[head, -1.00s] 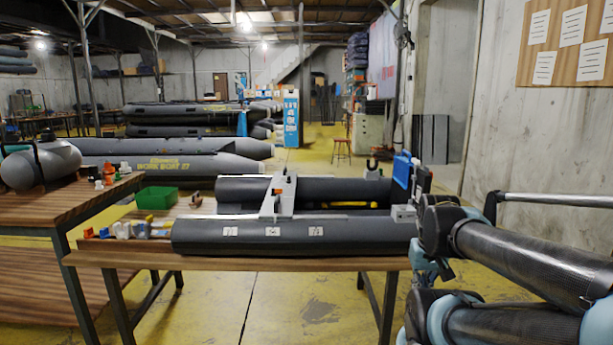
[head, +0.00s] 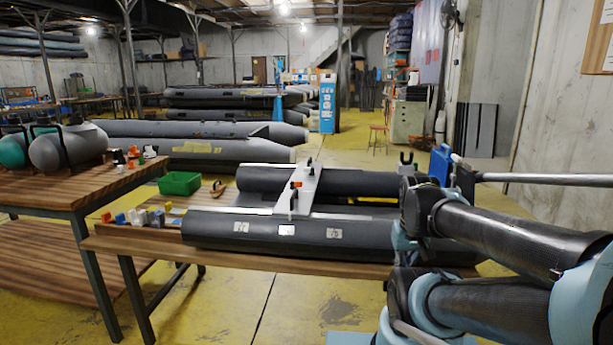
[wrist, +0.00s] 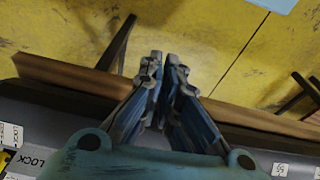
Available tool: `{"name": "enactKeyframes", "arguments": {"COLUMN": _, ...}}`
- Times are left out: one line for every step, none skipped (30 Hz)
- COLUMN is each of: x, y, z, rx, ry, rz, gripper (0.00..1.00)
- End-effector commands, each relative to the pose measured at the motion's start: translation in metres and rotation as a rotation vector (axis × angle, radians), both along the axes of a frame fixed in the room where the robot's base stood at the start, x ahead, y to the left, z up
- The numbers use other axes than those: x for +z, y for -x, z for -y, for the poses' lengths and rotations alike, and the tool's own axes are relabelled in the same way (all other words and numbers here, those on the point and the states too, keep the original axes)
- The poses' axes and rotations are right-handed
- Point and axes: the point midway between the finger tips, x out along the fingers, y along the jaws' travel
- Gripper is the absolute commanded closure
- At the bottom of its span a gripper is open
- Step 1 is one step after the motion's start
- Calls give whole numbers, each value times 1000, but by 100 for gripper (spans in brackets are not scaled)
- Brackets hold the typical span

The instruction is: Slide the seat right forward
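The seat (head: 307,192) is a pale grey plank lying crosswise over two dark grey boat tubes, with a small orange and black fitting on it. The front tube (head: 340,237) carries several white labels. The rear tube (head: 265,180) runs behind it. In the wrist view my gripper (wrist: 165,66) has its fingers drawn together with nothing visible between them. It hangs over the bench edge and yellow floor, apart from the seat. A LOCK label (wrist: 25,161) shows at the lower left there. In the head view my arm covers the boat's right end, and my gripper cannot be made out.
The boat section rests on a wooden bench (head: 145,244). Small coloured parts (head: 137,216) and a green bin (head: 180,183) sit at its left. Another table (head: 45,186) with grey cylinders stands farther left. A blue case (head: 440,164) is behind my arm. Yellow floor in front is clear.

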Motion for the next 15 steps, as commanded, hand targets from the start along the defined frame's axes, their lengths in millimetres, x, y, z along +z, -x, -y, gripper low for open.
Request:
{"name": "enactKeyframes", "arguments": {"x": 2, "y": 2, "z": 0, "rx": 2, "ry": 0, "rz": 3, "gripper": 97}}
{"name": "enactKeyframes", "arguments": {"x": 5, "y": 6, "z": 0, "rx": 5, "ry": 1, "rz": 9, "gripper": 97}}
{"name": "enactKeyframes", "arguments": {"x": 8, "y": 6, "z": -1, "rx": 14, "ry": 1, "rz": 10, "gripper": 97}}
{"name": "enactKeyframes", "arguments": {"x": 10, "y": 5, "z": -2, "rx": 24, "ry": 2, "rz": 9, "gripper": 97}}
{"name": "enactKeyframes", "arguments": {"x": 14, "y": 2, "z": -3, "rx": 37, "ry": 4, "rz": 8, "gripper": 97}}
{"name": "enactKeyframes", "arguments": {"x": 19, "y": -3, "z": -4, "rx": 60, "ry": 7, "rz": 5, "gripper": 97}}
{"name": "enactKeyframes", "arguments": {"x": 24, "y": -7, "z": -6, "rx": 81, "ry": 9, "rz": 2, "gripper": 97}}
{"name": "enactKeyframes", "arguments": {"x": 30, "y": -12, "z": -9, "rx": 104, "ry": 12, "rz": -1, "gripper": 97}}
{"name": "enactKeyframes", "arguments": {"x": 38, "y": -19, "z": -12, "rx": 139, "ry": 16, "rz": -6, "gripper": 97}}
{"name": "enactKeyframes", "arguments": {"x": 45, "y": -25, "z": -15, "rx": 170, "ry": 20, "rz": -10, "gripper": 97}}
{"name": "enactKeyframes", "arguments": {"x": 51, "y": -31, "z": -18, "rx": 203, "ry": 23, "rz": -15, "gripper": 97}}
{"name": "enactKeyframes", "arguments": {"x": 60, "y": -40, "z": -22, "rx": 247, "ry": 28, "rz": -20, "gripper": 97}}
{"name": "enactKeyframes", "arguments": {"x": 67, "y": -46, "z": -26, "rx": 282, "ry": 32, "rz": -24, "gripper": 97}}
{"name": "enactKeyframes", "arguments": {"x": 73, "y": -53, "z": -29, "rx": 316, "ry": 36, "rz": -27, "gripper": 97}}
{"name": "enactKeyframes", "arguments": {"x": 81, "y": -62, "z": -35, "rx": 361, "ry": 40, "rz": -32, "gripper": 97}}
